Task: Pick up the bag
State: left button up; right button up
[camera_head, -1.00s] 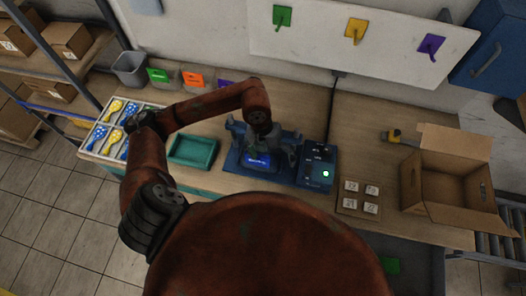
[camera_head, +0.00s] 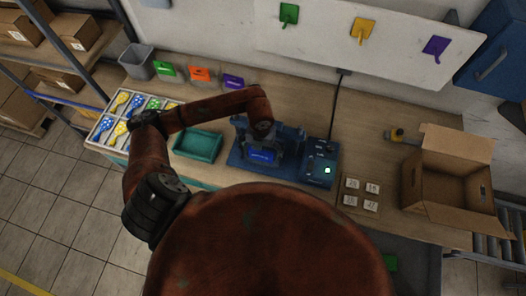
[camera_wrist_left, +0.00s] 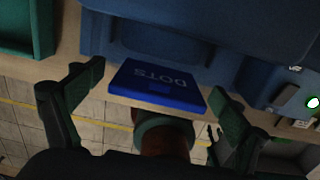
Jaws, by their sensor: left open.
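A flat blue piece (camera_wrist_left: 158,84) lettered "DOTS", which I cannot clearly tell is a bag, sits at the front of the blue machine (camera_wrist_left: 235,45). It also shows as a bright blue patch (camera_head: 262,156) in the head view. My left gripper (camera_wrist_left: 155,92) is open, with one finger on each side of this piece; I cannot tell whether they touch it. In the head view the left gripper (camera_head: 262,148) is over the machine. Green (camera_head: 165,69), orange (camera_head: 200,74) and purple (camera_head: 234,82) packets stand along the back of the table. My right gripper is out of view.
A control box (camera_head: 320,165), numbered tiles (camera_head: 361,193) and an open cardboard box (camera_head: 447,180) are to the right. Green, yellow and purple tools hang on the wall.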

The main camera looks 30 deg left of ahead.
pick_arm(q)
jog(key=shift+c, duration=0.4)
jog(key=c, duration=0.9)
jog(key=shift+r, duration=0.1)
